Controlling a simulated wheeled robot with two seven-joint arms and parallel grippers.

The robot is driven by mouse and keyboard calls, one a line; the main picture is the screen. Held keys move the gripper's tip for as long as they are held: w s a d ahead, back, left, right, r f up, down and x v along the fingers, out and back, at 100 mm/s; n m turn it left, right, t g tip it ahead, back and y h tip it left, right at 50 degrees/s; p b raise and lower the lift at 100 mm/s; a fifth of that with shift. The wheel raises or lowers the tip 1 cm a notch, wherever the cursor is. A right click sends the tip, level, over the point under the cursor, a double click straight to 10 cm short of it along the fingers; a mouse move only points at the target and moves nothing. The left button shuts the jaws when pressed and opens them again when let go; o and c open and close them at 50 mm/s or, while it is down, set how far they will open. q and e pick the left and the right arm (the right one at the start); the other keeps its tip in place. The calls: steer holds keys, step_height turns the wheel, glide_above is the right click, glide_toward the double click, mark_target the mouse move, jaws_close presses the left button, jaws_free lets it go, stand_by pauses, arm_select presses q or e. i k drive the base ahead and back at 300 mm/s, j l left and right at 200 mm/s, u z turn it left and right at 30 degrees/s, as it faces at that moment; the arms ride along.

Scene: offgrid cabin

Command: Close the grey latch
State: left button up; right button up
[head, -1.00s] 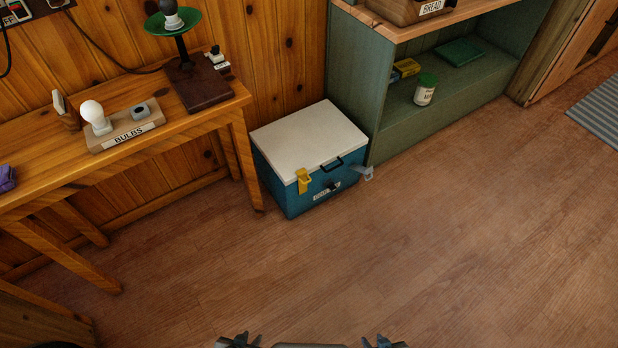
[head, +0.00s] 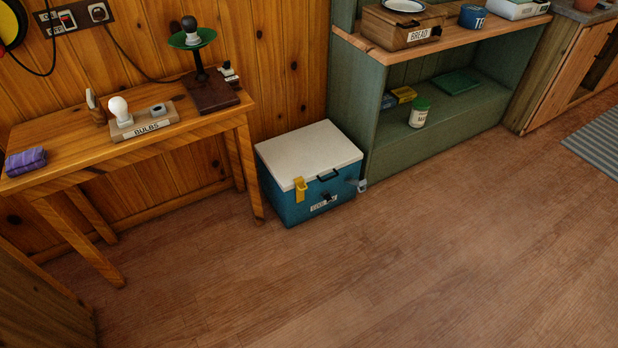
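A blue cooler box (head: 290,205) with a white lid (head: 308,155) stands on the floor between the wooden table and the green shelf. The lid is down. A yellow latch (head: 300,189) hangs over the front edge at the left, against the front face. The grey latch (head: 360,185) is at the right end of the front; it sticks outward from the box and looks open. A black handle (head: 328,175) and a label (head: 322,204) with a small dark part are on the front. Neither of my grippers is in view.
A wooden table (head: 185,143) with bulbs and a lamp stands left of the cooler. A green shelf unit (head: 440,136) stands close on the right, near the grey latch. The wooden floor (head: 370,280) in front is clear.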

mark_target(354, 182)
steer(key=i+l+u, duration=0.25)
steer(key=i+l, duration=0.25)
steer(key=l, duration=0.2)
steer(key=i+l+u, duration=0.15)
steer(key=l, duration=0.25)
steer(key=i+l+u, duration=0.1)
steer(key=i+l, duration=0.2)
steer(key=i+l+u, duration=0.15)
steer(key=l, duration=0.35)
steer(key=i+l+u, duration=0.1)
steer(key=l, duration=0.35)
steer(key=i+l+u, duration=0.15)
steer(key=l, duration=0.3)
steer(key=i+l+u, duration=0.1)
steer(key=l, duration=0.4)
steer(key=i, duration=0.1)
